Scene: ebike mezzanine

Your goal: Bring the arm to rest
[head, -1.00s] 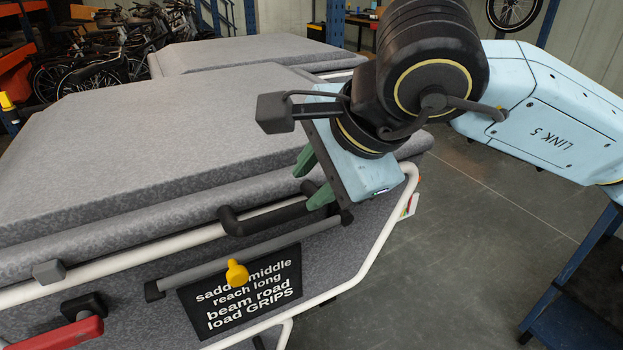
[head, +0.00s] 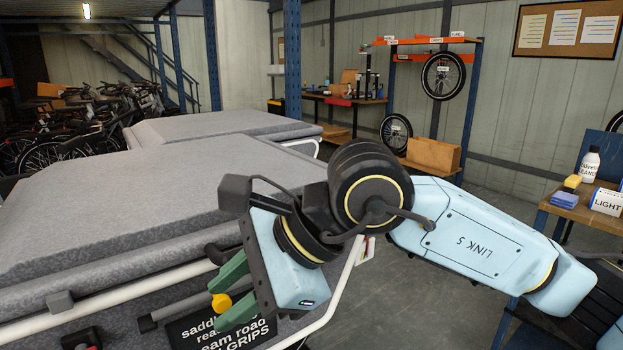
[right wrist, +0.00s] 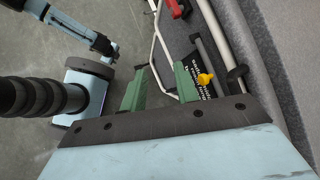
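My right gripper (head: 234,290) has two green fingers spread apart with nothing between them. In the head view it hangs in front of the grey padded cart's near side, overlapping a yellow knob (head: 221,303) in the picture. In the right wrist view the open fingers (right wrist: 160,88) point at the cart's side, with the knob (right wrist: 205,78) just right of the right finger. I see no contact with it. In the right wrist view a light-blue arm of mine shows at upper left; its gripper is too small to read. My left gripper is absent from the head view.
The grey cart (head: 120,205) has a white tube frame and a black sign (head: 225,334). A second grey cart (head: 215,124) stands behind. A workbench (head: 570,204) with a bottle and boxes is at right. Open floor (head: 365,285) lies between cart and bench.

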